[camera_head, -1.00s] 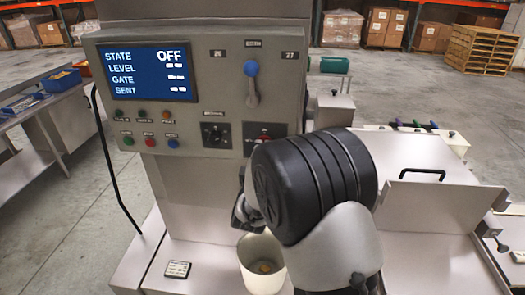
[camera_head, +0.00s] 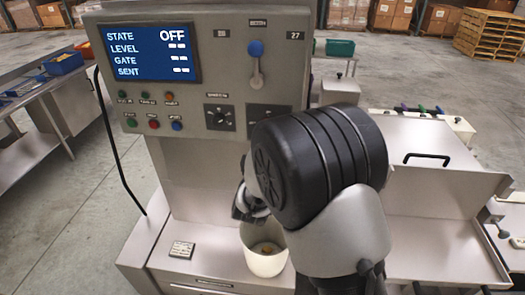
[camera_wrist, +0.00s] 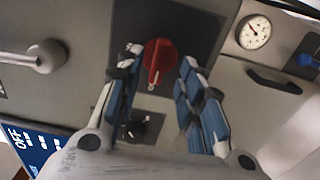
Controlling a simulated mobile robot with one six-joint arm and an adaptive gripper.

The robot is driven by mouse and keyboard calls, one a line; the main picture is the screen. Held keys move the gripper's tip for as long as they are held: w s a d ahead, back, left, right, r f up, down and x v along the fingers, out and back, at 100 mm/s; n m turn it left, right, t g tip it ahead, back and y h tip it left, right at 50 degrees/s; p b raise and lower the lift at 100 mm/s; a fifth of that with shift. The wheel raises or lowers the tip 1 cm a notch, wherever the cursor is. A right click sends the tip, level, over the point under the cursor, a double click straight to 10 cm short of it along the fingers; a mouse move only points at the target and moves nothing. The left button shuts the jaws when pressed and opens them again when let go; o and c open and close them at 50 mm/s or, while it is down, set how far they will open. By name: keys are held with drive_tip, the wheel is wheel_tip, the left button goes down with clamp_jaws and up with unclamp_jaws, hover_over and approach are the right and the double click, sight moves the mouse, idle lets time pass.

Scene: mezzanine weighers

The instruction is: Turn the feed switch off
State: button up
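The control panel (camera_head: 205,80) has a blue screen (camera_head: 152,50) that reads STATE OFF. In the wrist view, a red rotary switch (camera_wrist: 159,58) with a pale mark at its lower end sits on a dark plate. Its label is not readable, so I cannot confirm it is the feed switch. My gripper (camera_wrist: 160,76) is open, with its blue-padded fingers on either side of the red switch; contact is not visible. In the head view my gripper (camera_head: 247,205) is low before the panel, partly hidden by my arm, which also covers the red switch.
A blue-topped lever (camera_head: 256,60) and black knob (camera_head: 219,117) share the panel, with several coloured buttons (camera_head: 153,124). A pale bucket (camera_head: 262,264) stands below my gripper. A gauge (camera_wrist: 254,32) and dark handle (camera_wrist: 272,80) are right in the wrist view.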

drive_tip(key=s, duration=0.9)
drive_tip(key=shift+s+a, duration=0.15)
drive_tip(key=s+d+f+m+g+b, duration=0.1)
drive_tip(key=s+d+m+g, duration=0.3)
drive_tip(key=s, duration=0.6)
drive_tip(key=s+d+f+m+g+b, duration=0.1)
drive_tip(key=s+d+m+g+b, duration=0.2)
drive_tip(key=s+d+m+g, duration=0.2)
drive_tip(key=s+d+f+m+g+b, duration=0.1)
drive_tip(key=s+d+m+g, duration=0.3)
drive_tip(key=s, duration=1.2)
drive_tip(key=d+m+b, duration=0.1)
drive_tip(key=d+m, duration=0.3)
drive_tip(key=d, duration=0.3)
drive_tip(key=shift+s+m+y, duration=0.3)
drive_tip(key=shift+s+m, duration=0.1)
